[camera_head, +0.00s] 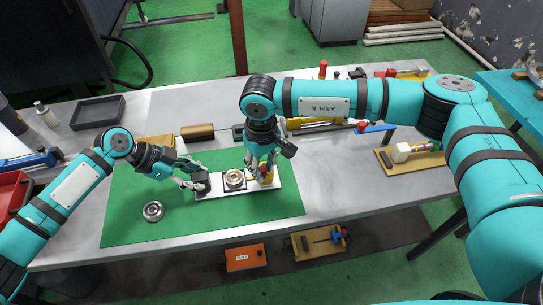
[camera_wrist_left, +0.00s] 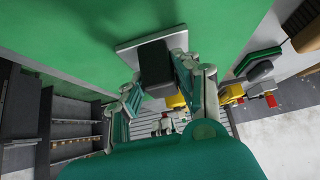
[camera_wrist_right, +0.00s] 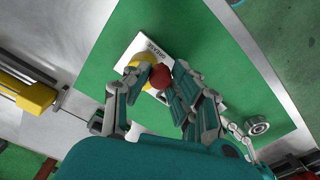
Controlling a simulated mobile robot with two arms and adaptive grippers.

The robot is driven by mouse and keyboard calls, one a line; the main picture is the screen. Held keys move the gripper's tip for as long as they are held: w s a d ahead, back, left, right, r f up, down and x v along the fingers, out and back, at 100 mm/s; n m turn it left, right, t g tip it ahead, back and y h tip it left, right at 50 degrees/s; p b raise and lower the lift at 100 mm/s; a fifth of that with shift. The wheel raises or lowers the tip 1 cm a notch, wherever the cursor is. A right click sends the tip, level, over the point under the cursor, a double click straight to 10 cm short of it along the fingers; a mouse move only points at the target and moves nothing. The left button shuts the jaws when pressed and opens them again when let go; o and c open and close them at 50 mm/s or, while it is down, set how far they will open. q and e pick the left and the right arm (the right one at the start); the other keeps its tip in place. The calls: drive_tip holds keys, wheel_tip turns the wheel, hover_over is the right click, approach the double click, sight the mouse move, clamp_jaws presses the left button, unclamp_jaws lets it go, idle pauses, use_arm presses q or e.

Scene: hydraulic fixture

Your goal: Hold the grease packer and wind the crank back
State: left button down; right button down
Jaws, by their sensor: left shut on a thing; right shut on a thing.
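The grease packer is a white base plate (camera_head: 213,191) on a green mat, with a dark block (camera_head: 202,181) at its left end. A round metal ring part (camera_head: 235,178) sits in the middle, and a yellow crank part (camera_head: 268,178) stands at the right end. My left gripper (camera_head: 194,180) is shut on the dark block, which shows between its fingers in the left wrist view (camera_wrist_left: 155,64). My right gripper (camera_head: 263,168) is shut on the crank's red knob (camera_wrist_right: 161,76). The fingers partly hide the yellow part below it.
A loose metal ring (camera_head: 153,211) lies on the green mat (camera_head: 255,221) left of the packer. A brown block (camera_head: 197,132) and a black tray (camera_head: 97,112) lie farther back. A wooden board with a brush (camera_head: 401,152) is at the right. The mat's front is clear.

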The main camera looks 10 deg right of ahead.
sight(264, 169)
drive_tip(key=c, duration=1.1)
unclamp_jaws()
drive_tip(key=shift+o, duration=0.2)
wheel_tip(264, 169, up, 12)
